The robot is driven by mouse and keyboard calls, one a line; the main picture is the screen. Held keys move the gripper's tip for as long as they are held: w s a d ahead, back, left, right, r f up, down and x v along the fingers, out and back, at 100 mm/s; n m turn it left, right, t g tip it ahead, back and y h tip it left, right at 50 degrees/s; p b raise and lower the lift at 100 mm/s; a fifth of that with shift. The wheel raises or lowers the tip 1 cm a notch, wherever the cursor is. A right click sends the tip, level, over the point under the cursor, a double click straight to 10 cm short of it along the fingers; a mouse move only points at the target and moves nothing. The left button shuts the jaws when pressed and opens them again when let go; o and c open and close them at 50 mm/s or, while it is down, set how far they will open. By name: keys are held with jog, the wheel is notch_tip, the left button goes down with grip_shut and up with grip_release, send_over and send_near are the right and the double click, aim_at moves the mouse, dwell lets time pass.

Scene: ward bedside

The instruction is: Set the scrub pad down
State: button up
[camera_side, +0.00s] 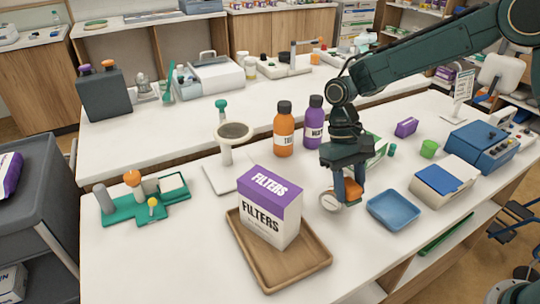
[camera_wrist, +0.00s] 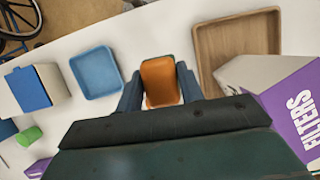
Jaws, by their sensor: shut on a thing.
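The orange scrub pad (camera_wrist: 160,82) sits between the two fingers of my gripper (camera_wrist: 158,92) in the wrist view, and the fingers are shut on it. In the side view the pad (camera_side: 352,190) shows partly behind the fingers of my gripper (camera_side: 349,186), low over the white table. It is between the wooden tray and the blue tray (camera_side: 393,209), which also shows in the wrist view (camera_wrist: 97,72). I cannot tell whether the pad's underside touches the table.
The wooden tray (camera_side: 300,271) holds a purple and white FILTERS box (camera_side: 268,207). A pale round thing (camera_side: 331,201) is beside the fingers. Orange (camera_side: 284,130) and purple (camera_side: 314,124) bottles stand behind. A box with a blue top (camera_side: 444,180) is right.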

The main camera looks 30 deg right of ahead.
jog(key=s+a+r+m, duration=0.2)
jog(key=a+r, duration=0.3)
jog(key=a, duration=0.7)
jog(key=m+t+y, duration=0.4)
jog(key=m, duration=1.1)
send_over(152, 292)
jog(key=d, duration=0.1)
notch_tip(152, 292, down, 8)
jog(key=shift+d+f, duration=0.2)
jog(key=shift+f, duration=3.9)
jog(key=shift+f, duration=0.15)
jog(key=o, duration=1)
